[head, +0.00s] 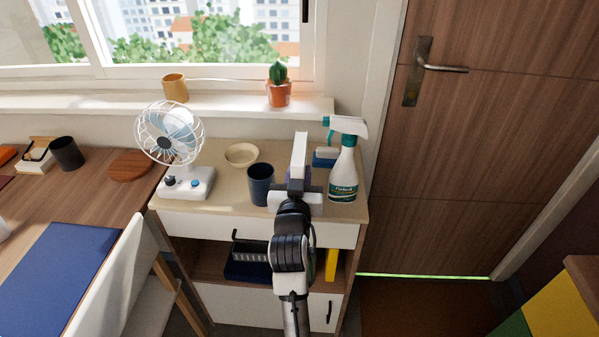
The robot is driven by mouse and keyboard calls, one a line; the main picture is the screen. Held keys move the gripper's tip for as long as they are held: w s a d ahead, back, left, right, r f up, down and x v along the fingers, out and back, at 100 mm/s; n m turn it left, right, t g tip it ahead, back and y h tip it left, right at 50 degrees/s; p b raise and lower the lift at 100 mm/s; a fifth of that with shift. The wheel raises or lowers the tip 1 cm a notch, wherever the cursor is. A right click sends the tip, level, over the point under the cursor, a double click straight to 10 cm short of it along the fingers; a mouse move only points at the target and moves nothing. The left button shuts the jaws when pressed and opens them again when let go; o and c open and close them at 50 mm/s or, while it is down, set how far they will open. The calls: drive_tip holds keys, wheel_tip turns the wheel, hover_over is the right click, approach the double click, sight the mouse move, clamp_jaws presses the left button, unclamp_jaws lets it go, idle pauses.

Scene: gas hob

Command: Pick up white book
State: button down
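A narrow white upright slab, which looks like the white book (299,152), shows edge-on above the cabinet top. It lines up with the end of my arm, directly beyond my gripper (297,184). The gripper's dark and white parts cover the lower end of the slab. I cannot tell whether the fingers touch it or are closed on it, or whether it rests on the cabinet.
On the cabinet top (222,202), a dark blue cup (261,185) stands close left of my gripper. A spray bottle (344,175) and a blue-white item (325,157) are right. A bowl (241,155) and fan (187,182) stand farther left. A cactus (279,92) sits on the sill.

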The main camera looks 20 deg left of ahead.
wheel_tip(320, 180, up, 20)
drive_tip(key=shift+p, duration=0.45)
idle(1.4)
